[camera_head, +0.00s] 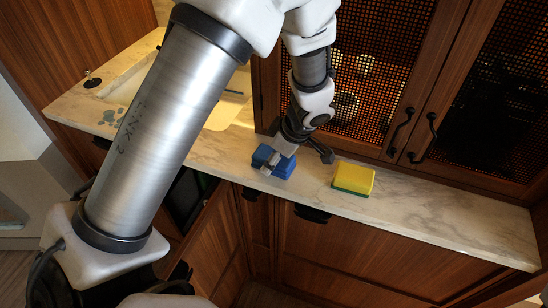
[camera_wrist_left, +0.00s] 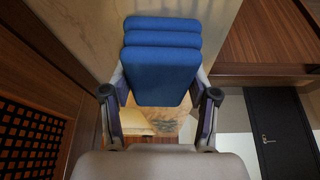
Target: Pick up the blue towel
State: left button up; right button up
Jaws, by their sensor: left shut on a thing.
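The folded blue towel (camera_head: 284,169) is at the front part of the marble counter in the head view. My left gripper (camera_head: 272,163) reaches down to it and is shut on it. In the left wrist view the towel (camera_wrist_left: 161,62) shows as several stacked blue folds between the two fingers of my left gripper (camera_wrist_left: 160,100). I cannot tell whether the towel touches the counter. My right gripper is not in view.
A yellow and green sponge (camera_head: 353,178) lies on the counter (camera_head: 440,220) just right of the towel. Cabinet doors with mesh panels (camera_head: 365,75) rise behind. The counter right of the sponge is clear.

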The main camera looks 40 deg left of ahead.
pick_arm(q)
jog(key=shift+w+r+p, duration=0.1)
jog(key=shift+r+p, duration=0.45)
notch_tip(320, 180, up, 28)
jog(key=b, duration=0.2)
jog(key=shift+f, duration=0.25)
jog(key=o, duration=0.6)
jog(key=c, duration=0.5)
jog(key=shift+o, duration=0.2)
jog(key=shift+f, duration=0.1)
